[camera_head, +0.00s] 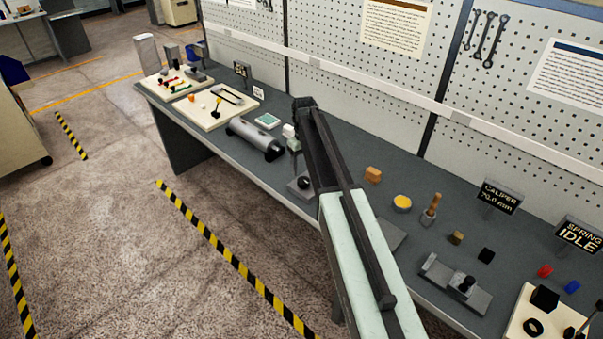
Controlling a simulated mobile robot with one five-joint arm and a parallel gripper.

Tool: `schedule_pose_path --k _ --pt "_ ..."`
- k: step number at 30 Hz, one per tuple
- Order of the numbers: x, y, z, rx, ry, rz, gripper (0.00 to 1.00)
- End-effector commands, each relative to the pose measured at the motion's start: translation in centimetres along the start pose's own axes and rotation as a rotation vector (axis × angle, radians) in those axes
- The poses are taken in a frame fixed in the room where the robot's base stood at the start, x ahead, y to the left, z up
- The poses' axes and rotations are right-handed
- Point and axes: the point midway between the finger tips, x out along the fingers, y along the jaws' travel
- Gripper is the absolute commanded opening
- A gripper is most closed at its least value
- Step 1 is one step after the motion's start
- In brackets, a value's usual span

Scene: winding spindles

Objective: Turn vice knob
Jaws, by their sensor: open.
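My arm reaches from the bottom edge up over the grey bench. My gripper (294,147) is at its far end, small and partly hidden by the dark wrist. It is open, with nothing visible between its fingers. Just below it in the picture, a round black knob (303,183) sits on a grey base (296,192), partly covered by my arm. I see no clear contact between gripper and knob. Another grey fixture (438,273) with a black knob (467,283) stands at the bench's front right. I cannot tell for certain which one is the vice.
A grey cylinder (254,137) lies left of my gripper. Two cream boards (213,121) with small parts are farther left. An orange block (373,174), a yellow-topped dish (402,202) and a wooden-handled tool (431,211) stand right of my arm. A pegboard (400,88) backs the bench.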

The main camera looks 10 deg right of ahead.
Motion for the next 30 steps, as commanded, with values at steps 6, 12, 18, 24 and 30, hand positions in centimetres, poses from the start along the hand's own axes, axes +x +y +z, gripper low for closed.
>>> schedule_pose_path --k 6,12,18,24,30 --pt "0.1 -0.1 0.3 0.048 0.0 0.0 0.68" --pt "2.3 0.0 0.3 0.045 0.0 0.0 0.68" --pt "6.0 0.0 0.3 0.044 0.0 0.0 0.68" --pt "8.0 0.0 0.3 0.043 0.0 0.0 0.68" --pt "7.7 0.1 0.3 0.043 0.0 0.0 0.68"
